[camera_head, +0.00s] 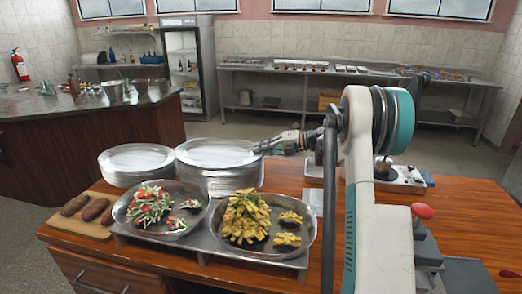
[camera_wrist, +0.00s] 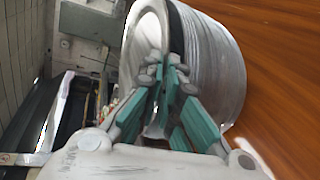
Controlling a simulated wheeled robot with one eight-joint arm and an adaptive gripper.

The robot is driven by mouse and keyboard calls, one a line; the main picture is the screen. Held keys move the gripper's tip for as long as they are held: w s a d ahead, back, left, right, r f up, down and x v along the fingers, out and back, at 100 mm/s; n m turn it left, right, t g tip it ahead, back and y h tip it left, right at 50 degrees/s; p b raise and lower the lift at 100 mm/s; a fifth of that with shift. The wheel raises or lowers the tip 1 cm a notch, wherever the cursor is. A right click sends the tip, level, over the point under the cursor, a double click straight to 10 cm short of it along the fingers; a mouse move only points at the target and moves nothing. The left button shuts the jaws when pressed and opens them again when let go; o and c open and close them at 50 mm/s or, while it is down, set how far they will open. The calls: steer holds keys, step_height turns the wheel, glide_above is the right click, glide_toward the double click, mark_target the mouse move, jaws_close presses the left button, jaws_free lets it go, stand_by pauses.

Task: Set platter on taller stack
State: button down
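Two stacks of round silvery platters stand side by side on the wooden counter. The taller stack (camera_head: 222,180) is on the right; the shorter stack (camera_head: 135,168) is on the left. My gripper (camera_head: 262,148) is at the right rim of this top platter. In the wrist view my gripper's fingers (camera_wrist: 165,75) are close together, with the platter's rim seemingly between them. The fingers partly hide the rim there.
Two metal pans stand on a grey tray in front of the stacks, one with salad (camera_head: 150,207), one with yellow food (camera_head: 245,218). A board with brown loaves (camera_head: 75,215) is at the left. A control box (camera_head: 400,176) sits to the right, behind my arm.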

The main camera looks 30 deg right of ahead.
steer(key=c, duration=1.7)
jaws_free()
steer(key=shift+s+d, duration=0.1)
steer(key=shift+v, duration=3.9)
